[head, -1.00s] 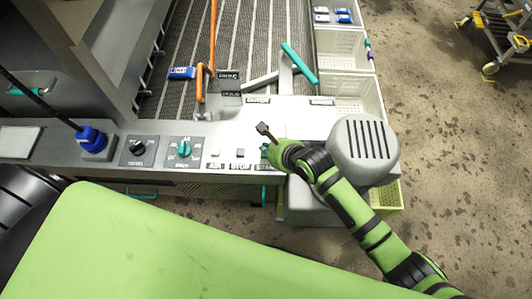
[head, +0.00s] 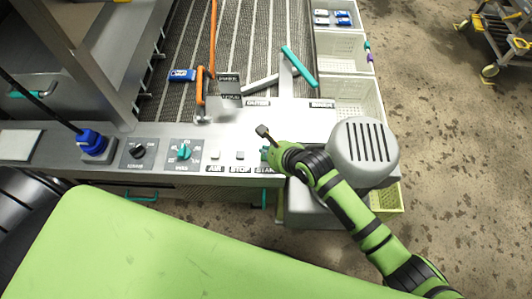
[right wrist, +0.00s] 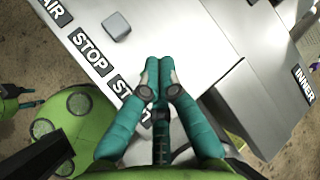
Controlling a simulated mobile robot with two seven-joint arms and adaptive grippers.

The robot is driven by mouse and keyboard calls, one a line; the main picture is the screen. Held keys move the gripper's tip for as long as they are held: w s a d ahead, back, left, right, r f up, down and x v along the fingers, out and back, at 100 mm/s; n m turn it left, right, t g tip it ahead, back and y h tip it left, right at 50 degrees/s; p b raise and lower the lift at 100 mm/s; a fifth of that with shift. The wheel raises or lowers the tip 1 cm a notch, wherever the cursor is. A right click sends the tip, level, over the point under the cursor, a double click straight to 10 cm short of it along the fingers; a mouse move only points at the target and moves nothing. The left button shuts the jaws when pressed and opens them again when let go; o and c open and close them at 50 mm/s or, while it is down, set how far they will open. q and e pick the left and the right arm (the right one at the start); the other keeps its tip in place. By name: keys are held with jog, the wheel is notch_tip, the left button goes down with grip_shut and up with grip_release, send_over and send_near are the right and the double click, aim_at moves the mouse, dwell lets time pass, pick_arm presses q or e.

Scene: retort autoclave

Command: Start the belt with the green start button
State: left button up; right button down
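My right gripper (head: 267,153) is over the START label (head: 264,170) at the right end of the control panel (head: 115,166). In the right wrist view, the teal fingers of my right gripper (right wrist: 160,66) are together, with nothing visible between them. They cover part of the START label (right wrist: 128,90). The green start button does not show; the gripper hides the spot above its label, so I cannot tell whether the tips touch it. The grey STOP button (head: 240,155) is just left of the gripper and also shows in the right wrist view (right wrist: 117,27). My left gripper is out of view.
A teal-pointer dial (head: 184,152), a black dial (head: 138,151) and a blue plug (head: 92,142) line the panel. The belt (head: 240,45) behind carries a blue pack (head: 182,75). An orange-handled lever (head: 200,90) and a teal-handled lever (head: 298,66) stand behind the panel.

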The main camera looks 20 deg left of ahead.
jog(key=shift+f, duration=0.15)
jog(key=shift+f, duration=0.25)
